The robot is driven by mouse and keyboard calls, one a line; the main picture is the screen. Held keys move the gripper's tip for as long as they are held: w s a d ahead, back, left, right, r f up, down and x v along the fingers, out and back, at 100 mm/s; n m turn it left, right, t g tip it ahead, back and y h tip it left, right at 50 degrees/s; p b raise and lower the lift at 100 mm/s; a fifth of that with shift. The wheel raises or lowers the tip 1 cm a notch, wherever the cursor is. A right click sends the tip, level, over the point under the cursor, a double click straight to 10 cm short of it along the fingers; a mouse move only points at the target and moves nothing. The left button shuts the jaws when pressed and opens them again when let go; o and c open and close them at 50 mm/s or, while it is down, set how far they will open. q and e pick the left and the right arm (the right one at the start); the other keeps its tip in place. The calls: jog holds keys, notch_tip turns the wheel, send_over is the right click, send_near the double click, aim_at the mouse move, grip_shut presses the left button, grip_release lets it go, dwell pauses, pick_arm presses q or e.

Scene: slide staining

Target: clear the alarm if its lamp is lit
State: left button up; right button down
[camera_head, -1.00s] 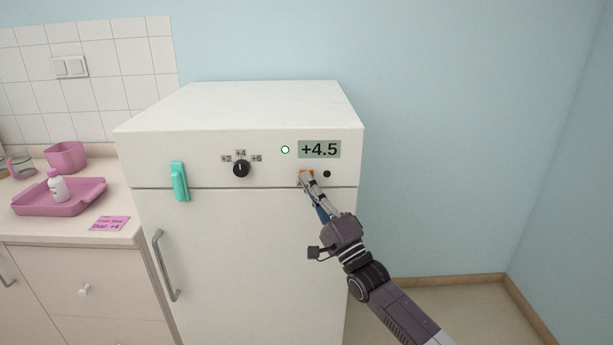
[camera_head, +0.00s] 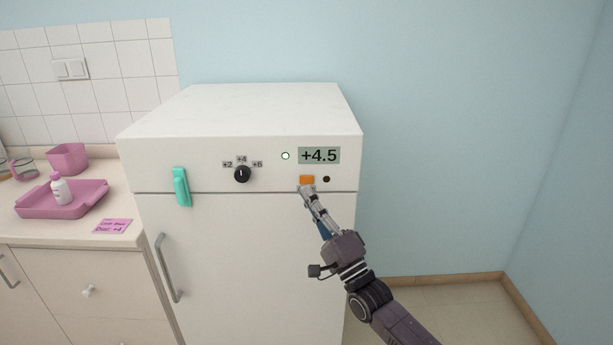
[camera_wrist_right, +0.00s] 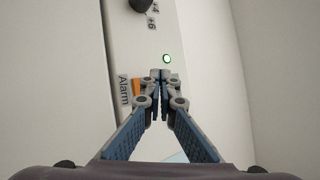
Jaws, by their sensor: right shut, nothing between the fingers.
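The white fridge (camera_head: 240,255) has a control panel along its upper front. An orange button (camera_head: 307,180) sits under the display (camera_head: 319,155), which reads +4.5. In the right wrist view the orange button (camera_wrist_right: 137,88) is beside the word Alarm. A small round dark lamp (camera_head: 326,179) to the right of the button looks unlit. A small green-ringed light (camera_head: 285,156) glows left of the display; it also shows in the wrist view (camera_wrist_right: 166,58). My right gripper (camera_head: 305,190) is shut and empty, its tips just below the button in the head view. My left gripper is out of view.
A black dial (camera_head: 242,174) is marked +2, +4 and +6, with a teal handle (camera_head: 181,187) to its left. The counter at left holds a pink tray (camera_head: 92,197) with a white bottle (camera_head: 60,188), and a pink note (camera_head: 112,226). Right of the fridge is open floor.

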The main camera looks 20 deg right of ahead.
jog(key=shift+s+a+p, duration=0.2)
jog(key=shift+s+p, duration=0.1)
jog(key=shift+s, duration=0.35)
jog(key=shift+s+a+p, duration=0.15)
jog(key=shift+s+p, duration=0.1)
jog(key=shift+s, duration=0.35)
